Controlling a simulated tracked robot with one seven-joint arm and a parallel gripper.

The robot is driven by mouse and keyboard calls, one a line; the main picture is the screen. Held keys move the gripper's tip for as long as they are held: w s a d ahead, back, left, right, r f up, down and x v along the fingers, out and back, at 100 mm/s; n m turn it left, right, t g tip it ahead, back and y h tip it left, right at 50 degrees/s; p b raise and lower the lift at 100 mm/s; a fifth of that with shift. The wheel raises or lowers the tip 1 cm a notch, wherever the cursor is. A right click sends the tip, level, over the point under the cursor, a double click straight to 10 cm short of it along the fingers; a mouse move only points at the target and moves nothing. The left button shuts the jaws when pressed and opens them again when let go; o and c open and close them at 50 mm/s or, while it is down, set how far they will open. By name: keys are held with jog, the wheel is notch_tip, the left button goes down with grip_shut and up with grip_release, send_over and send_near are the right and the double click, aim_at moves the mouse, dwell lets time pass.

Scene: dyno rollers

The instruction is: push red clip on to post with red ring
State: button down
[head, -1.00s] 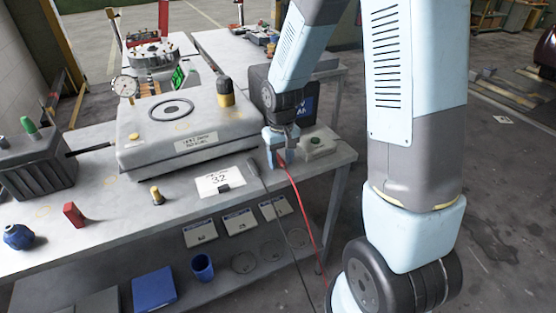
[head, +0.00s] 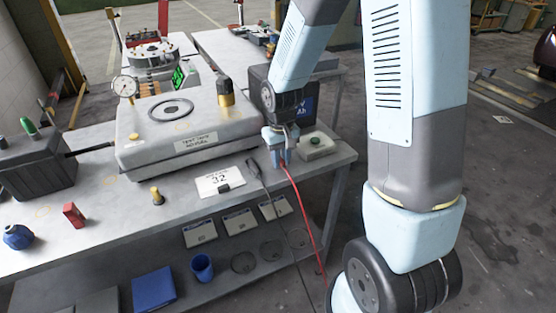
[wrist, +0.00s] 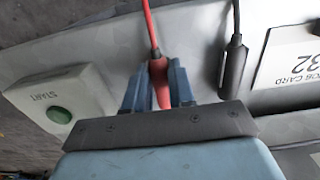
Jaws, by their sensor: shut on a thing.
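My gripper (head: 279,162) is at the right end of the workbench, between the job card and the START box. Its fingers are shut on the red clip (wrist: 159,82), which shows between them in the wrist view. A red cable (head: 301,205) runs from the clip down over the bench's front edge. A dark battery (head: 35,168) stands at the far left of the bench, far from my gripper. One post on it has a green cap (head: 29,129). I cannot make out a post with a red ring.
A black clip on a dark cable (wrist: 233,66) lies beside my gripper. The START box (head: 317,146) is on its other side. A large grey unit (head: 175,130) fills the bench's middle. A yellow-topped peg (head: 157,195), red block (head: 74,215) and blue knob (head: 17,236) stand along the front.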

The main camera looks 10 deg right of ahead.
aim_at(282, 160)
jog(key=shift+r, duration=3.45)
jog(key=shift+d+f, duration=0.1)
